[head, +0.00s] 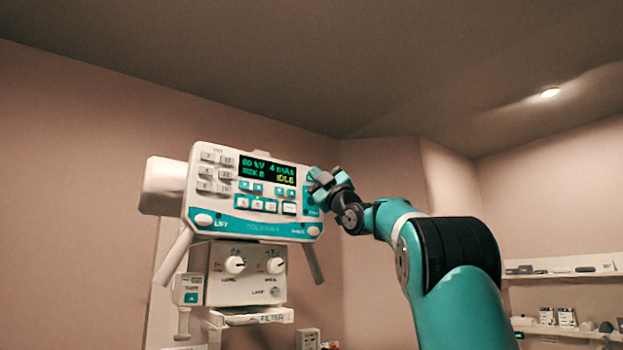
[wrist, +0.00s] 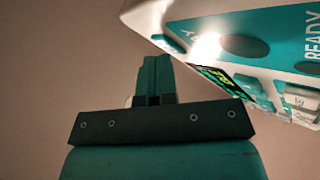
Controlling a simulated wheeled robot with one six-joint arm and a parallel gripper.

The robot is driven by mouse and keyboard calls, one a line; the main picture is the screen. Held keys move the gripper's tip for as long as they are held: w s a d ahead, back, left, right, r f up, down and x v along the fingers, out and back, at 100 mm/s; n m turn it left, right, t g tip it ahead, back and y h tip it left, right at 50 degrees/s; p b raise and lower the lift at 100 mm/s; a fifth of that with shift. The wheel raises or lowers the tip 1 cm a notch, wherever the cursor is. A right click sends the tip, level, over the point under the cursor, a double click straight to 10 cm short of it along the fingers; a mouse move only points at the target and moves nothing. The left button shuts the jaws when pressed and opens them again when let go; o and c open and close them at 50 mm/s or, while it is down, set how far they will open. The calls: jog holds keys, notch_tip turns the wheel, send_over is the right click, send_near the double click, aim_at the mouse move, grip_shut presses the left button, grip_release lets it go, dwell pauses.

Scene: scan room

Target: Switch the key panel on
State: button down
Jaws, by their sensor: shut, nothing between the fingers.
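The key panel (head: 250,226) is a white and teal console in the middle of the head view. Its lit display (head: 267,170) reads about "60 kV 4 mAs", "SIDE B" and "IDLE" in green and yellow. Grey keys are at its left and teal and white keys below the display. My gripper (head: 316,180) is at the panel's upper right edge and hides part of its right strip. In the wrist view its fingers (wrist: 155,70) are shut and empty. The panel (wrist: 240,30) fills the upper right there, with the word "READY". I cannot tell whether the fingers touch it.
Below the panel is a white box with two knobs (head: 235,265) and a shelf-like part marked "FILTER" (head: 262,317). A small switch box (head: 188,290) hangs at the left. Wall shelves (head: 560,272) with small items are at the far right. The space above the panel is free.

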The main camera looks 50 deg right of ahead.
jog(key=shift+f, duration=0.1)
dwell(0.3)
jog(key=shift+s+a+b, duration=0.2)
jog(key=shift+s+b, duration=0.55)
jog(key=shift+b, duration=0.05)
jog(key=s+b, duration=0.1)
jog(key=s, duration=0.1)
jog(key=s+a+b, duration=0.1)
jog(key=s+b, duration=0.1)
jog(key=s, duration=0.1)
jog(key=shift+w+a, duration=0.1)
dwell(0.8)
